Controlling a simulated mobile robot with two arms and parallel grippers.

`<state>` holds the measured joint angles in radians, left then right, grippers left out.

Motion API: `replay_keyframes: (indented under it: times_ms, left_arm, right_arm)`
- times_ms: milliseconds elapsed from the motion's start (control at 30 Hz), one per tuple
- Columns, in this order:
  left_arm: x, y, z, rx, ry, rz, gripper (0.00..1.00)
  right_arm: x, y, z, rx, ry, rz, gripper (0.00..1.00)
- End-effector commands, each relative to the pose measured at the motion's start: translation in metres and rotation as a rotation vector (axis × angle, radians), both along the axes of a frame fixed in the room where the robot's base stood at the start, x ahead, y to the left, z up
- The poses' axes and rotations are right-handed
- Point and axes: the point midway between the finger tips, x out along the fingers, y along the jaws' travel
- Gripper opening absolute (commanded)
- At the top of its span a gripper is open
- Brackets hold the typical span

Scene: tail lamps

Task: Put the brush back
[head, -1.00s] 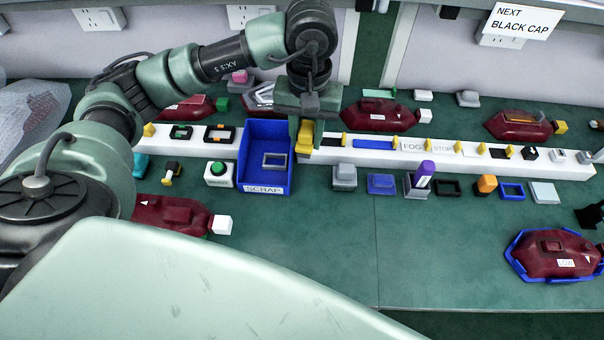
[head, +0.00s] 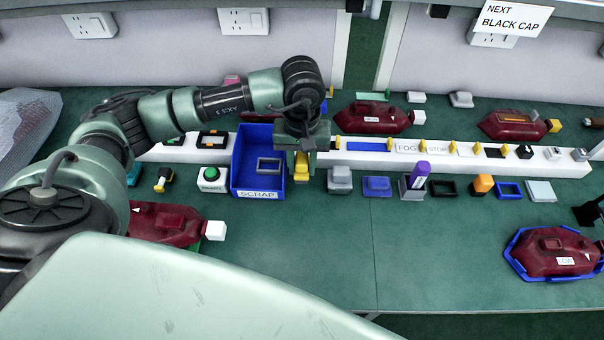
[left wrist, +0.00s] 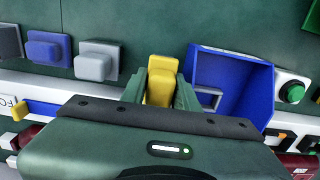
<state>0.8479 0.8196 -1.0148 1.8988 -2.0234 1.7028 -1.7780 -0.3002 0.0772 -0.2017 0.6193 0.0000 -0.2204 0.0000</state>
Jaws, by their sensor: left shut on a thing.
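My left gripper (head: 301,165) is shut on a yellow, block-like thing (head: 302,175), just right of the blue scrap bin. The left wrist view shows this yellow thing (left wrist: 162,78) held between the two green fingers, beside the blue bin (left wrist: 238,68). No bristles show on it, so I cannot tell from its shape whether it is the brush. I cannot tell whether it touches the bench. My right gripper is not in view.
The scrap bin (head: 239,178) holds a grey frame. A grey block (head: 340,178), a blue block (head: 377,185) and a purple-topped thing (head: 419,172) stand to the right. A white rail (head: 360,161) runs behind.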

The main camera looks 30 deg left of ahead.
Motion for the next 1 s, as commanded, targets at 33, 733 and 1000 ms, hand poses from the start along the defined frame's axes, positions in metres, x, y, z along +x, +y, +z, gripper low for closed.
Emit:
replay_keyframes:
  times_ms: [33,733,1000]
  left_arm:
    - [0.000,0.000,-0.004,0.000,0.001,0.001,0.00]
    - [0.000,0.000,-0.050,0.000,-0.001,-0.001,0.00]
    - [0.000,0.000,-0.051,0.000,-0.001,-0.001,0.39]
  right_arm:
    - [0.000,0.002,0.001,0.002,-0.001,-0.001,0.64]
    - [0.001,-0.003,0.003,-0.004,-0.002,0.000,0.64]
    - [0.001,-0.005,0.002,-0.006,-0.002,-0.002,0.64]
